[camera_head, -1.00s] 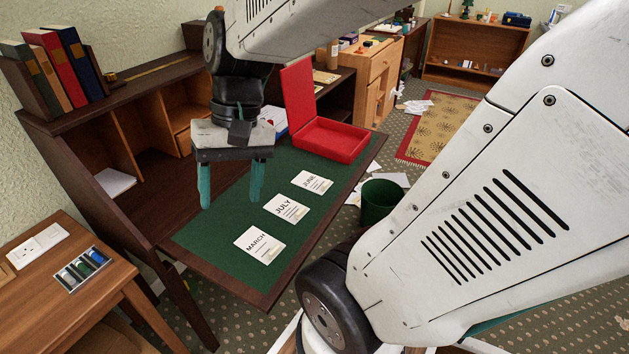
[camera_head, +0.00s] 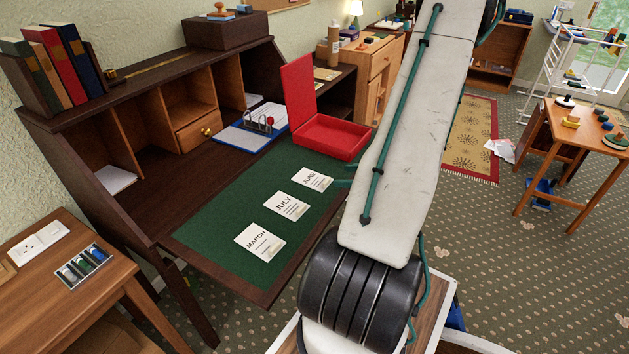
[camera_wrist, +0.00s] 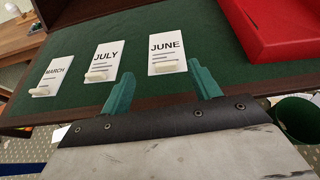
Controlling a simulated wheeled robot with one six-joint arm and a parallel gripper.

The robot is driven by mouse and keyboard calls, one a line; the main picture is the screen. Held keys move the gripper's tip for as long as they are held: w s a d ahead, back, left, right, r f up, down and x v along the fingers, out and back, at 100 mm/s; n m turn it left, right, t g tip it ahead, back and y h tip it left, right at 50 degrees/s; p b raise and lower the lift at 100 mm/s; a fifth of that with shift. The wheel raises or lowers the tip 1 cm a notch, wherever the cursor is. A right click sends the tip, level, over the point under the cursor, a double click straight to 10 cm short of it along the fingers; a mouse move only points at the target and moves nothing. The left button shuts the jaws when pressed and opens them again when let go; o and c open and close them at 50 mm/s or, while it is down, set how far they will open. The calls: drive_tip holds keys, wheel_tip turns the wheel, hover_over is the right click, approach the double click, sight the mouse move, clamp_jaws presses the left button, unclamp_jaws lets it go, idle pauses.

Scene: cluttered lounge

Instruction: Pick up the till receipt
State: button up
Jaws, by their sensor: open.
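I cannot single out a till receipt in these frames. Three white cards lie in a row on the green desk mat (camera_head: 220,210): a MARCH card (camera_head: 259,243), a JULY card (camera_head: 286,206) and a JUNE card (camera_head: 312,180). In the wrist view, a small pale piece shows at the lower edge of each card. My gripper (camera_wrist: 160,71) is open and empty, with its two teal fingers apart at the desk's front edge, pointing towards the JUNE card (camera_wrist: 166,55). In the head view, my arm hides most of the gripper; a teal fingertip shows right of the JUNE card.
An open red box (camera_head: 330,138) stands behind the JUNE card. Cubbyholes, a blue-and-white file (camera_head: 250,130) and books (camera_head: 60,65) line the desk. A green bin (camera_wrist: 297,112) stands beyond the desk edge. A side table (camera_head: 60,285) stands at left.

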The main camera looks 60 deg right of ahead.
sight(328, 180)
drive_tip(key=shift+m+h, duration=0.4)
drive_tip(key=shift+m, duration=0.1)
drive_tip(key=w+f, duration=0.4)
drive_tip(key=w, duration=0.1)
drive_tip(key=shift+w+f, duration=0.3)
drive_tip(key=shift+w, duration=0.05)
drive_tip(key=shift+c, duration=0.3)
drive_tip(key=c, duration=1)
